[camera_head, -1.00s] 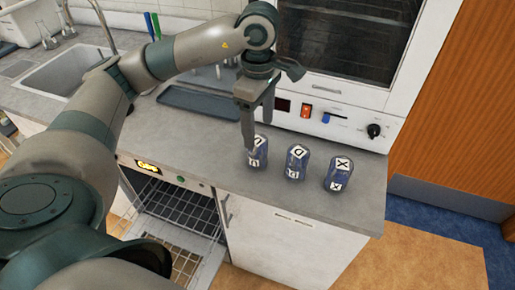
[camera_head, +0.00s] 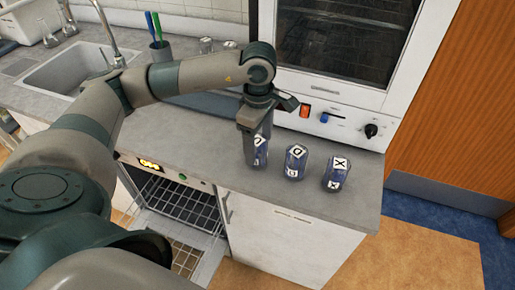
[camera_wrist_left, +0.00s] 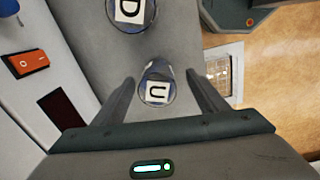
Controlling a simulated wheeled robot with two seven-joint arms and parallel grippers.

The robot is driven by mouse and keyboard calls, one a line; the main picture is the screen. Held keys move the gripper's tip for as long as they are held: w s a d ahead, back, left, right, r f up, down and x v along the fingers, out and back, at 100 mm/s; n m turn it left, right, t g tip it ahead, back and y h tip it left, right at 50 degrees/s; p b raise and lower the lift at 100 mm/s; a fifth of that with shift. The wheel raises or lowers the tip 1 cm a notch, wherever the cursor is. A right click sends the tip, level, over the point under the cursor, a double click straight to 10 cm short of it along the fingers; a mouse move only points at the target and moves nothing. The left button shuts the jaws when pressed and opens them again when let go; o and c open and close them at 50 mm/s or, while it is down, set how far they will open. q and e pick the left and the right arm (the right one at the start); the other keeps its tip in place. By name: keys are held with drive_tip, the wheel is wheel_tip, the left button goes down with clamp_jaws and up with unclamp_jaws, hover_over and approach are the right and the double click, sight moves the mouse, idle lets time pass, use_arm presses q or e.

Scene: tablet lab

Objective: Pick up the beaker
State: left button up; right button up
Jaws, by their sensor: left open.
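Three blue-tinted glass beakers with white letter labels stand in a row on the grey counter. In the left wrist view the U beaker lies between the two fingers (camera_wrist_left: 163,88), with small gaps to both. My right gripper is not in view.
An oven-like appliance (camera_head: 330,115) with a red switch and a knob stands behind the beakers. The counter's front edge (camera_head: 290,197) is close before them. A sink (camera_head: 72,72) and a cup with pens (camera_head: 160,50) are at the back left.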

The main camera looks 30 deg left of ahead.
use_arm(q)
drive_tip(key=f, duration=0.1)
drive_tip(key=f+p, duration=0.1)
drive_tip(key=f, duration=0.1)
drive_tip(key=shift+w+a+p, duration=0.2)
drive_tip(key=shift+p, duration=0.1)
drive_tip(key=shift+f, duration=0.6)
drive_tip(key=c, duration=1.1)
